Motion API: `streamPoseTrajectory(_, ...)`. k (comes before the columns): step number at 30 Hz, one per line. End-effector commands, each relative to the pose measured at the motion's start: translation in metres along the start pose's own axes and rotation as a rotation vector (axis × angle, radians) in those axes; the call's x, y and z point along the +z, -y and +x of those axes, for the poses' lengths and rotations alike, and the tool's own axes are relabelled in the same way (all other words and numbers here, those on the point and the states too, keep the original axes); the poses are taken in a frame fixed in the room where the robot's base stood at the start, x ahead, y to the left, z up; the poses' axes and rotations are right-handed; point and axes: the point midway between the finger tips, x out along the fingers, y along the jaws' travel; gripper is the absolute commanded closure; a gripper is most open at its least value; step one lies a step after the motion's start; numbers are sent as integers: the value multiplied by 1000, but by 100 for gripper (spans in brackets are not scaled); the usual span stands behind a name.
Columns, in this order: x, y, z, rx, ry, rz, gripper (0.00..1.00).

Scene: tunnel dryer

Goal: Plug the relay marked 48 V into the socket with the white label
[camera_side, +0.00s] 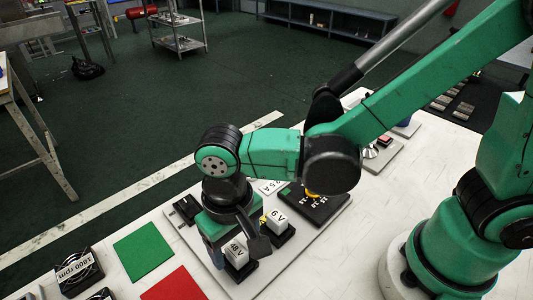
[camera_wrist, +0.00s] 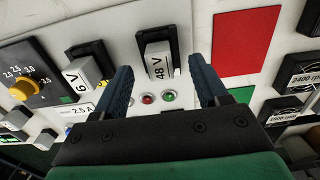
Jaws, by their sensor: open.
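The relay marked 48 V is a white block in the side view (camera_side: 236,255) and the wrist view (camera_wrist: 158,62). It stands in a black holder. My gripper (camera_wrist: 163,72) is open and empty, with the relay between the lines of its two blue fingers. In the side view my gripper (camera_side: 236,240) is right over the relay; I cannot tell whether it touches. A white relay marked 6 V (camera_side: 277,221) stands in another black holder to the right. A black socket-like part (camera_side: 187,208) lies beyond my gripper. I cannot tell which socket bears the white label.
A black panel with a yellow knob (camera_wrist: 24,89) and a 2.5 A plate (camera_wrist: 78,110) are nearby. Red (camera_wrist: 148,99) and green (camera_wrist: 169,96) lamps lie between the fingers. Flat green (camera_side: 144,254) and red (camera_side: 175,286) squares and a fan (camera_side: 79,272) are left.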

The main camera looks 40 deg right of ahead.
Motion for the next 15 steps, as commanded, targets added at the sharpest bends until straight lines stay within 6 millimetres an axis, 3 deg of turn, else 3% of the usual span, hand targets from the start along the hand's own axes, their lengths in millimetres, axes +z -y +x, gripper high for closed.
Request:
streamPoseTrajectory(6, 0, 0, -25, 0, 0, 0, 33)
streamPoseTrajectory(15, 0, 0, -34, 0, 0, 0, 33)
